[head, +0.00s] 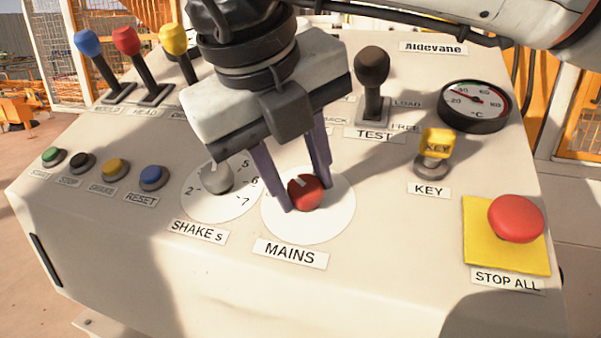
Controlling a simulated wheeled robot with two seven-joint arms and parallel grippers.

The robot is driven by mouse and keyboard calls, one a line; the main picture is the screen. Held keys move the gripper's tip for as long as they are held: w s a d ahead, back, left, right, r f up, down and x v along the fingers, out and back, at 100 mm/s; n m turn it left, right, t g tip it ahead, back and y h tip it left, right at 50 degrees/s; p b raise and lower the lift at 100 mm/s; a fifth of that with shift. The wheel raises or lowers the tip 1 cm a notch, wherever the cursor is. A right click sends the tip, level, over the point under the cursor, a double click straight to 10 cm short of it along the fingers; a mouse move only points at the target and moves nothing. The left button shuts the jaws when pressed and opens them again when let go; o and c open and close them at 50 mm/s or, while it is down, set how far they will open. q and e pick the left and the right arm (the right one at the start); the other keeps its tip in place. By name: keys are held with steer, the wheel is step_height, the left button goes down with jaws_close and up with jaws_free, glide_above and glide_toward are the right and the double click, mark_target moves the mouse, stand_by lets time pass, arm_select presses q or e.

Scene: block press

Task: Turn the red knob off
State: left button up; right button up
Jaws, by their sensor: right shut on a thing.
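The red knob (306,193) sits on a round white dial plate (325,220) above the label MAINS (290,254). A light pointer mark shows on its upper left part. My right gripper (305,189) comes down from above, with one finger on each side of the red knob, and is shut on it. The fingers and gripper body hide the upper part of the dial plate and any markings there. My left gripper is not in view.
A grey knob (217,178) on the SHAKE dial is close left. Push buttons (153,178) line the left, levers (373,80) stand behind. A yellow key (436,146), a gauge (475,106) and a red stop button (515,218) are at right. The panel's front is clear.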

steer(key=n+p, duration=0.1)
steer(key=n, duration=0.5)
steer(key=shift+n+t, duration=0.3)
steer(key=shift+n, duration=0.1)
stand_by(0.3)
steer(key=o, duration=1)
steer(key=shift+o, duration=0.2)
steer(key=shift+s, duration=0.1)
steer(key=v, duration=1)
steer(key=shift+d+r, duration=0.15)
steer(key=shift+d, duration=0.05)
